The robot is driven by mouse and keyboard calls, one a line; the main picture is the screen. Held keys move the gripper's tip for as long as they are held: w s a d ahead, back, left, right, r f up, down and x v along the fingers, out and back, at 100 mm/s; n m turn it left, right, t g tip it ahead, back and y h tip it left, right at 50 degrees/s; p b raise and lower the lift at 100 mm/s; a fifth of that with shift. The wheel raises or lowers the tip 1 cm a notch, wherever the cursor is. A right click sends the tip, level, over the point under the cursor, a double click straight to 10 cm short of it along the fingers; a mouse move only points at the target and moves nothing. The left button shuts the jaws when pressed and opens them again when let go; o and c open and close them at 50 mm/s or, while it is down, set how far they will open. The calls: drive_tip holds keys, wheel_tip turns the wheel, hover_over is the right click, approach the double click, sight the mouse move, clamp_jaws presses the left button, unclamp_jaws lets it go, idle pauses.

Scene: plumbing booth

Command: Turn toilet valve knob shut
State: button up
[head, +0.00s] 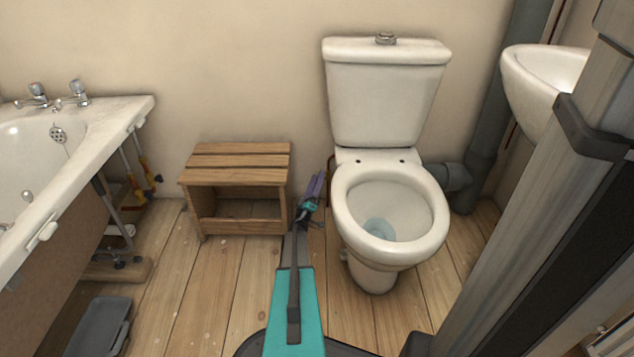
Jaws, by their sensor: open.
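The white toilet (385,100) stands against the back wall with its bowl open and no lid showing. A thin reddish-brown pipe (331,168) shows just left of the toilet, low by the wall. I cannot make out the valve knob; it is too small or hidden behind my gripper. My gripper (316,184), with purple fingers, is open at the end of my teal arm. It is low in the gap between the wooden stool and the toilet, close to the pipe. I cannot tell whether it touches anything.
A wooden step stool (237,180) stands just left of my gripper. A bathtub (80,150) with exposed pipes is at the left, and a grey tray (98,325) lies on the floor. A basin (540,80) and grey waste pipe (480,150) are at the right.

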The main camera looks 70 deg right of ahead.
drive_tip(key=s+a+r+p, duration=0.1)
drive_tip(key=s+a+p, duration=0.1)
drive_tip(key=a, duration=0.5)
drive_tip(key=s+a+r+p, duration=0.1)
drive_tip(key=s+a+p, duration=0.2)
drive_tip(key=a, duration=0.5)
drive_tip(key=shift+s+r, duration=0.25)
drive_tip(key=shift+s, duration=0.35)
drive_tip(key=shift+d, duration=0.1)
drive_tip(key=shift+p, duration=0.3)
